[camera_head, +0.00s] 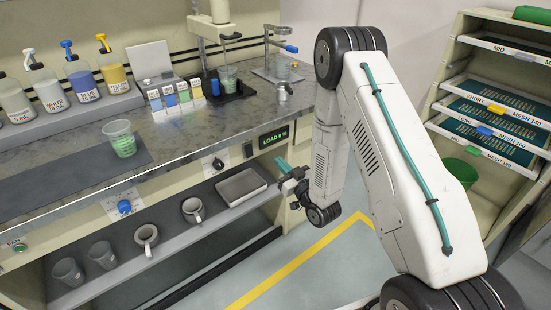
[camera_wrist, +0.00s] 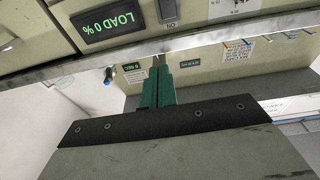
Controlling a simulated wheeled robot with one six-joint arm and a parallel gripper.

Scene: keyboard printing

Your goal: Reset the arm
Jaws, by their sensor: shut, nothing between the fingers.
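My arm, white with black joints and a teal cable, is bent in front of the workbench in the head view. My gripper (camera_head: 282,166) has teal fingers and points left toward the bench front, near the green-lit load display (camera_head: 273,137). In the wrist view the teal fingers of my gripper (camera_wrist: 157,72) are together with nothing between them. The load display (camera_wrist: 115,23) reads 0 % there, at upper left.
A grey tray (camera_head: 241,187) and several cups stand on the lower shelf. The worktop (camera_head: 185,138) holds bottles and a clear cup of green material (camera_head: 121,139). A rack of mesh trays (camera_head: 497,103) stands right. Yellow-lined floor (camera_head: 300,262) is open in front.

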